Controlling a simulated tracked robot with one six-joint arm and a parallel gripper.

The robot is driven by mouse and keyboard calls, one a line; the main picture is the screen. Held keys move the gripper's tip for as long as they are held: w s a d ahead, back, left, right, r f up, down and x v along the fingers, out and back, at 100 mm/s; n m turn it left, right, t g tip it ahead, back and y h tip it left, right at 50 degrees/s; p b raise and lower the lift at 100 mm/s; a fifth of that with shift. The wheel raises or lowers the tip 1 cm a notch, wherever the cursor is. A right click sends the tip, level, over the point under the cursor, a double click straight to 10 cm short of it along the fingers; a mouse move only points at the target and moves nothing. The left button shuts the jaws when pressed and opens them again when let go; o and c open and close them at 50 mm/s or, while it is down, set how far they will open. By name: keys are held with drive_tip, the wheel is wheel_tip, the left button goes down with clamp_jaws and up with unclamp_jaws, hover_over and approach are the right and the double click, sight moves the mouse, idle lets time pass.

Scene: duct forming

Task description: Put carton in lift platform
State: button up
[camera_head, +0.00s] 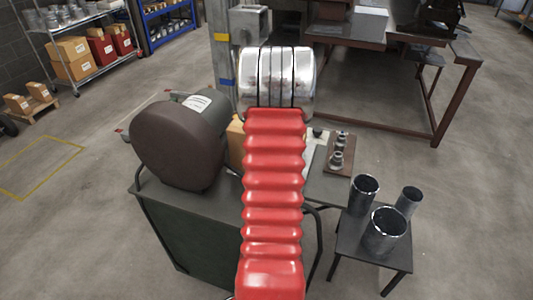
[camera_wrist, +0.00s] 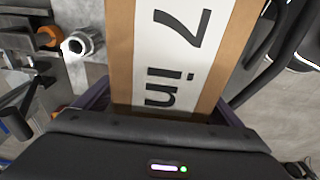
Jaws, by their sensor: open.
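A tan carton (camera_wrist: 120,50) with a white label reading "7 in" fills the middle of the wrist view, very close to the camera. My gripper (camera_wrist: 166,108) is open, with purple fingers on the left and right sides of the carton's near end. I cannot tell whether they touch it. In the head view a small piece of tan carton (camera_head: 236,142) shows beside my red-sleeved arm, which hides the rest and my gripper. A lift platform cannot be made out clearly; a grey upright post (camera_head: 221,60) with yellow and blue bands stands behind my arm.
A dark machine with a brown round drum (camera_head: 178,148) stands left of my arm. A board with metal fittings (camera_head: 338,150) and a small table of dark metal cylinders (camera_head: 384,230) are to the right. A large bench (camera_head: 390,45) stands behind. Shelves with cartons (camera_head: 80,48) are far left.

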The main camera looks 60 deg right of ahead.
drive_tip(key=shift+w+f, duration=0.1)
drive_tip(key=shift+f, duration=0.7)
drive_tip(key=shift+c, duration=0.4)
drive_tip(key=shift+r, duration=0.1)
drive_tip(key=c, duration=2)
drive_tip(key=shift+c, duration=0.2)
wheel_tip(320, 180, up, 18)
drive_tip(key=shift+r, duration=0.1)
